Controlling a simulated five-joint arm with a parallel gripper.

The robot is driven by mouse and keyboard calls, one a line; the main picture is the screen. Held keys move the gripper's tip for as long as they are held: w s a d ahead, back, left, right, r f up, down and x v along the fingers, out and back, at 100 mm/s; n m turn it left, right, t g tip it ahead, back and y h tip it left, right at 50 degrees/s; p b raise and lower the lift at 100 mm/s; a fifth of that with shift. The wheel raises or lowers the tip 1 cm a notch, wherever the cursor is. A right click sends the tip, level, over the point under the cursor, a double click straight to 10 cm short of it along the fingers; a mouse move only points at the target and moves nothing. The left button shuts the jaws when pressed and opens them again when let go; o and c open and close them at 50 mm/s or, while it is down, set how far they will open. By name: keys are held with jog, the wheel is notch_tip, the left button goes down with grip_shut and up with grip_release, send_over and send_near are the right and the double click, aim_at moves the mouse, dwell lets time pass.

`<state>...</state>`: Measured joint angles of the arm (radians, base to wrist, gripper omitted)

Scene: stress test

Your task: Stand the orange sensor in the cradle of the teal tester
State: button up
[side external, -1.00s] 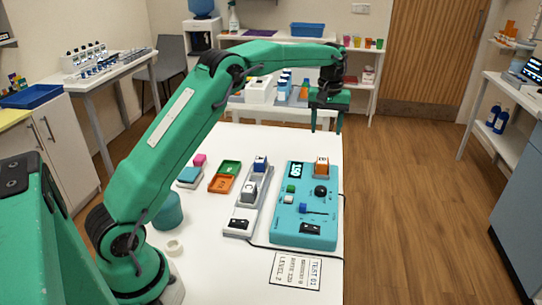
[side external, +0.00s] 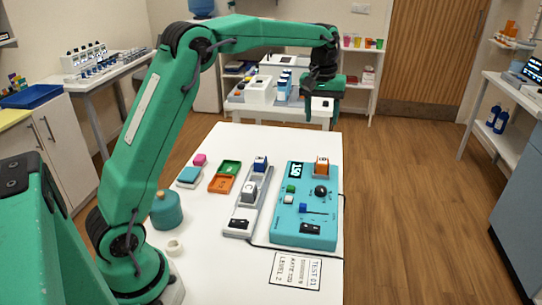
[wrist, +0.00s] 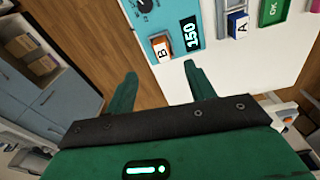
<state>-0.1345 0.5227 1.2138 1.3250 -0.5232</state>
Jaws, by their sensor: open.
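The orange sensor (side external: 322,168), with a white top marked B, stands upright at the far right corner of the teal tester (side external: 290,232). The wrist view shows the sensor (wrist: 158,46) beside the tester's dark display (wrist: 190,32), which reads 150. I cannot make out the cradle around its base or how deep it sits. My gripper (side external: 323,112) is open and empty, raised above and beyond the far end of the table. In the wrist view the gripper's fingertips (wrist: 160,73) are apart, with the sensor beyond them and nothing between them.
A grey rack (side external: 240,219) with a blue block (side external: 260,163) marked A stands left of the tester. Green (side external: 231,168) and orange (side external: 220,184) trays, a pink block (side external: 200,160) and a teal pot (side external: 166,209) are farther left. A printed card (side external: 296,269) lies in front.

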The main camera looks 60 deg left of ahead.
jog(key=s+d+r+m+t, duration=0.1)
jog(key=s+d+r+m, duration=0.15)
jog(key=s, duration=0.55)
jog(key=s+d+r+m+t, duration=0.15)
jog(key=s+r, duration=0.25)
jog(key=s, duration=0.4)
jog(key=s+d+f+m+t, duration=0.1)
jog(key=s+f, duration=0.2)
jog(key=s, duration=0.5)
jog(key=s+d+f+m+t, duration=0.1)
jog(key=s+d+f+m, duration=0.1)
jog(key=s, duration=0.6)
jog(key=shift+d+f+m, duration=0.2)
jog(key=shift+f+m, duration=0.1)
jog(key=shift+f, duration=0.1)
jog(key=shift+s, duration=0.1)
